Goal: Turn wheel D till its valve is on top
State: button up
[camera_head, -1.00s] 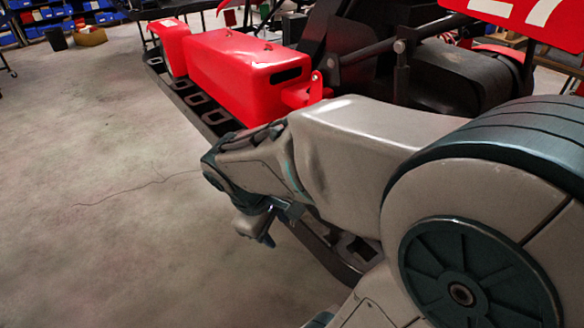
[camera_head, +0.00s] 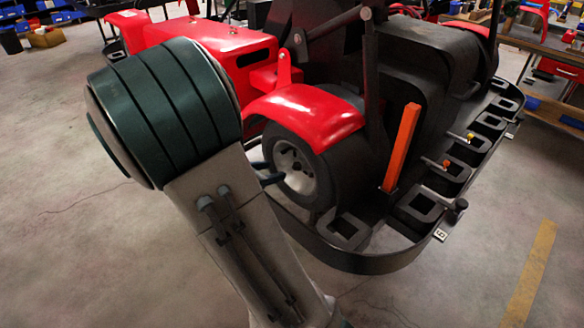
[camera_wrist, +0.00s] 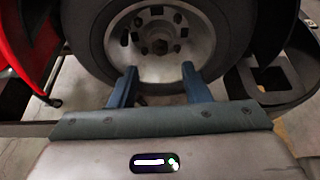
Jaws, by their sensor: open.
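A kart wheel with a black tyre and a pale grey rim (camera_head: 299,166) stands under a red fender in the head view. The wrist view shows the same wheel (camera_wrist: 160,62) face on, with a hub and dark holes in the rim. I cannot make out its valve or a letter D. My gripper (camera_wrist: 160,76) is open and empty. Its two blue fingers point at the lower part of the rim, spread apart. I cannot tell whether they touch it. In the head view my arm hides most of the gripper; a bit of blue finger shows beside the rim.
The red fender (camera_head: 305,112) sits over the wheel. A dark kart frame rail (camera_head: 362,262) curves below and to the right of the wheel. An orange upright bar (camera_head: 402,148) stands right of it. Open concrete floor (camera_head: 70,240) lies at the left.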

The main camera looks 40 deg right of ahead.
aim_at(296, 166)
jog(key=x, duration=0.9)
jog(key=shift+f+b, duration=0.1)
jog(key=shift+b, duration=0.2)
